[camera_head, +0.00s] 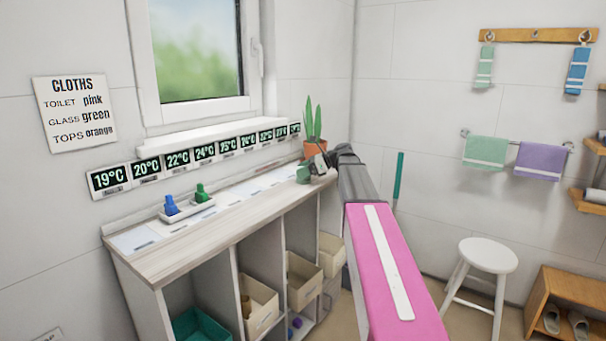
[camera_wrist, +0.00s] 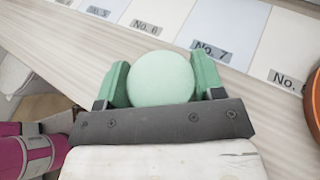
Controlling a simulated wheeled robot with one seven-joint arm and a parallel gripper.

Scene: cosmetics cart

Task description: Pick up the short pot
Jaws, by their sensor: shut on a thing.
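The short pot is a pale green, round-topped piece (camera_wrist: 161,77), seen in the wrist view between the two green fingers of my gripper (camera_wrist: 162,80). The fingers are shut on it from both sides. In the head view my gripper (camera_head: 318,168) is at the far right end of the counter, and the pale green pot (camera_head: 303,173) shows beside it, partly hidden. Whether the pot touches the counter or is held above it, I cannot tell.
A terracotta planter (camera_head: 314,149) with a spiky plant stands close behind my gripper. Numbered white cards (camera_wrist: 218,31) lie along the wooden counter (camera_head: 175,235). A white tray (camera_head: 188,214) with a blue bottle (camera_head: 171,206) and a green bottle (camera_head: 201,193) stands at the left.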

